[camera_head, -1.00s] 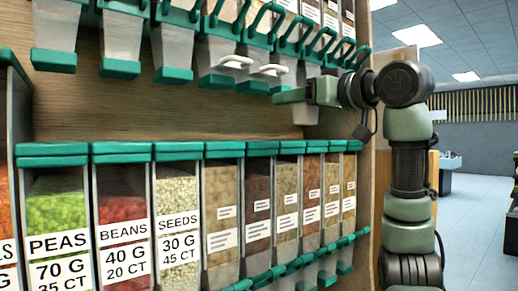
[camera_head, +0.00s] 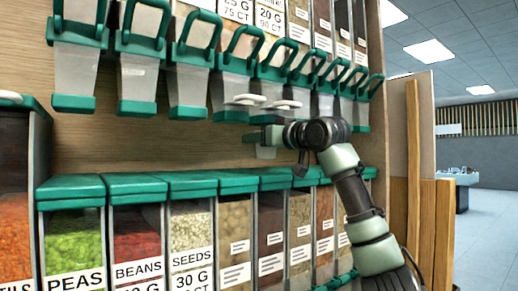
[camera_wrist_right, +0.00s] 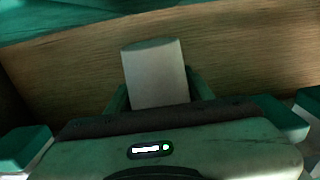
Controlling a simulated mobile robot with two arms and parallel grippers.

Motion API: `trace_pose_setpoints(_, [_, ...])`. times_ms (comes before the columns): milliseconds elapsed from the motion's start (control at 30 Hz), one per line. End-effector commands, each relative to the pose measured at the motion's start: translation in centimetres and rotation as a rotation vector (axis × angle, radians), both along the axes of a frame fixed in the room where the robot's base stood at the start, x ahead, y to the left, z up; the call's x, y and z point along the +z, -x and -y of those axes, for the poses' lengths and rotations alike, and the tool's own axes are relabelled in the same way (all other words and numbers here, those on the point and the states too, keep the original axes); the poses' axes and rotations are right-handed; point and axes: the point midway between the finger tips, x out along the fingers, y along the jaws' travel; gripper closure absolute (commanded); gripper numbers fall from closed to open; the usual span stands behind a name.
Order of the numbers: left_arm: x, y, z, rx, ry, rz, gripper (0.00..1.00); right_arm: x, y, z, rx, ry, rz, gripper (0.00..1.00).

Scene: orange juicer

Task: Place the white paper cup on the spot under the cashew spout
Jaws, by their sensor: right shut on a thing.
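The white paper cup (camera_wrist_right: 155,75) is held between the two fingers of my right gripper (camera_wrist_right: 158,96) in the right wrist view, roughly upright. In the head view, my right gripper (camera_head: 270,135) is shut on the cup (camera_head: 266,152), which shows just below the fingers. The gripper is below the upper row of spouts and above the lower bins. I cannot read which spout is the cashew one. My left gripper is in neither current view.
Upper clear dispensers (camera_head: 190,90) with green handles and green bottoms hang above. Lower bins with green lids (camera_head: 135,184) hold peas, beans and seeds. A wooden back panel (camera_head: 160,145) is behind. The gap between the rows is narrow. Open floor (camera_head: 490,225) lies at the right.

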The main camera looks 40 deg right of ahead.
Motion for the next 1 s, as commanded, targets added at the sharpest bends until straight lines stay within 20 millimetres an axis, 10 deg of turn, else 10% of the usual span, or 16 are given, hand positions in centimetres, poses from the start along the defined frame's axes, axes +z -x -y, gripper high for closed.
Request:
trace_pose_setpoints(233, [-0.3, 0.1, 0.1, 0.000, 0.001, 0.000, 0.64, -3.4, -0.3, 0.1, -0.002, 0.003, -0.002, 0.96])
trace_pose_setpoints(667, [-0.6, 0.0, 0.3, 0.001, 0.003, -0.001, 0.64, -3.9, -0.3, 0.0, 0.001, 0.000, 0.001, 0.96])
trace_pose_setpoints(700, [-0.5, 0.0, 0.3, 0.001, 0.003, -0.001, 0.64, -3.8, -0.3, 0.0, 0.001, 0.000, 0.001, 0.40])
trace_pose_setpoints(733, [-0.5, 0.0, 0.3, 0.001, 0.003, -0.001, 0.64, -3.8, -0.3, 0.0, 0.001, 0.000, 0.001, 0.32])
trace_pose_setpoints(1000, [-0.5, 0.0, 0.3, 0.001, 0.003, 0.000, 0.64, -3.8, -0.3, 0.0, 0.001, 0.000, 0.000, 0.27])
